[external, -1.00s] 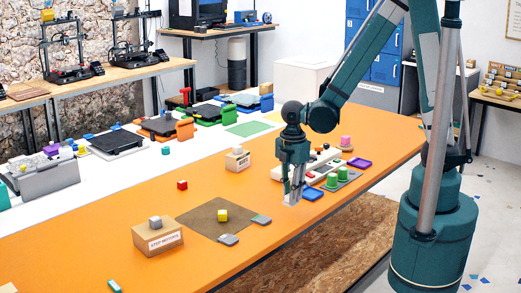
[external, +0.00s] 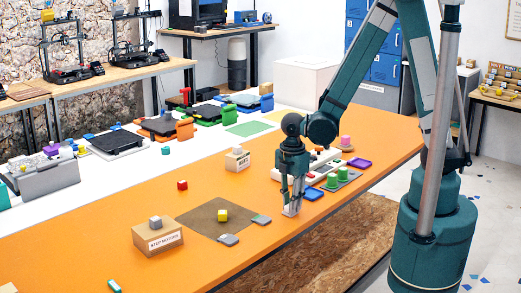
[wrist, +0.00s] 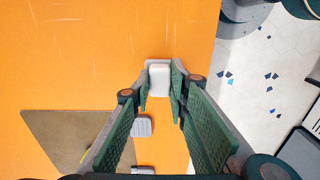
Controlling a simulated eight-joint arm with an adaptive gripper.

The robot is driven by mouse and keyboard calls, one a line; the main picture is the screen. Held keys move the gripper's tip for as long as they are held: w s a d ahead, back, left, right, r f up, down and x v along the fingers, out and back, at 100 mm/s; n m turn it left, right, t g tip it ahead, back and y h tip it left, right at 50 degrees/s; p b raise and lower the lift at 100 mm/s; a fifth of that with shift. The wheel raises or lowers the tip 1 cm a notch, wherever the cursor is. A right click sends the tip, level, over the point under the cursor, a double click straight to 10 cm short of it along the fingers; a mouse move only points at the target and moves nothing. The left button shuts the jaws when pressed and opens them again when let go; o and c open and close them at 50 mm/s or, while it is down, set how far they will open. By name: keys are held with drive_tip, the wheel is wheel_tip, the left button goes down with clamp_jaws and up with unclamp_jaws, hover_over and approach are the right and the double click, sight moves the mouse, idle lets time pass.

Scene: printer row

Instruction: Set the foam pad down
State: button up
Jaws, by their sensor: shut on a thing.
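A pale white pad, which I take to be the foam pad (wrist: 159,79), is between my fingertips in the wrist view. My gripper (wrist: 160,90) is shut on it. In the external view my gripper (external: 292,206) points down near the front edge of the orange table (external: 345,222), with the pad (external: 290,212) small and pale at its tips. The pad is at or very close to the tabletop; I cannot tell whether it touches.

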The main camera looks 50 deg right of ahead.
drive_tip(key=o, duration=0.7)
drive_tip(key=shift+f, duration=0.1)
drive_tip(key=shift+o, duration=0.2)
wheel_tip(320, 180, up, 12)
drive_tip(key=p, duration=0.2)
drive_tip(key=shift+p, duration=0.35)
drive_tip(key=shift+d+r, duration=0.1)
drive_tip(key=shift+r, duration=0.15)
idle(0.7)
drive_tip(key=s+d+r+m+t, duration=0.1)
drive_tip(key=d+r+m+t, duration=0.2)
drive_tip(key=d+r+m, duration=0.6)
drive_tip(key=s+d+r+m+t, duration=0.2)
drive_tip(key=d+r+m, duration=0.6)
drive_tip(key=d, duration=0.8)
drive_tip(key=shift+d+r+m+t, duration=0.15)
drive_tip(key=shift+r+m+t, duration=0.3)
drive_tip(key=shift+t, duration=0.65)
